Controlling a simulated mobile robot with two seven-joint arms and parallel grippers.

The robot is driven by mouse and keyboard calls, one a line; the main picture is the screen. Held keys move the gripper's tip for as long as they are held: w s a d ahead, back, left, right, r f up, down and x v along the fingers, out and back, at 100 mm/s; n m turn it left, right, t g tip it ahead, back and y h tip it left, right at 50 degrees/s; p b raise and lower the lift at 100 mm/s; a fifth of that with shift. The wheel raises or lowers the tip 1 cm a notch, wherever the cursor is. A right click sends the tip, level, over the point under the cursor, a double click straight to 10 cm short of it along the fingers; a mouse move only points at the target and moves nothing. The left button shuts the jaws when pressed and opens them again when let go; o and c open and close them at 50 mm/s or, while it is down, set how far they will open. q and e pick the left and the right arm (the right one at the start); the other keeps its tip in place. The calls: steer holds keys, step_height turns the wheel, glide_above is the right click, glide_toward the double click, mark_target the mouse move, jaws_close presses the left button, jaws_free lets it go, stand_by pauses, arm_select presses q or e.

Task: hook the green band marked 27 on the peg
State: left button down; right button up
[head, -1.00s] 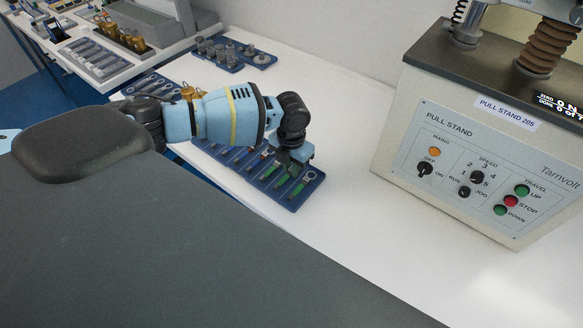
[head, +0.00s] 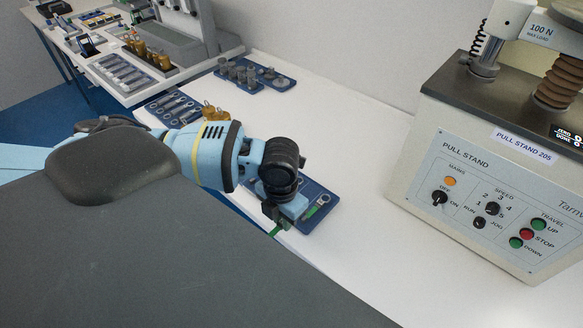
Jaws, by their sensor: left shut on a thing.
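My left gripper (head: 271,211) is over the near edge of the blue tray (head: 330,202) on the white table. It is shut on a green band (head: 279,229), which shows just below the fingers, by the tray's front edge. Its number is too small to read, and most of it is hidden by the gripper. Another green piece (head: 312,211) lies in the tray at the right end. I cannot make out a peg in this view. My right gripper is not in view.
The pull stand (head: 470,190), with its control panel, stands at the right. Another blue tray with grey metal parts (head: 240,73) is at the back, and brass weights (head: 212,112) stand left of my gripper. White table between tray and stand is clear.

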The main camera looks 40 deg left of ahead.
arm_select(q)
steer(key=shift+s+d+r, duration=0.1)
steer(key=shift+s+d, duration=0.1)
steer(key=shift+s, duration=0.9)
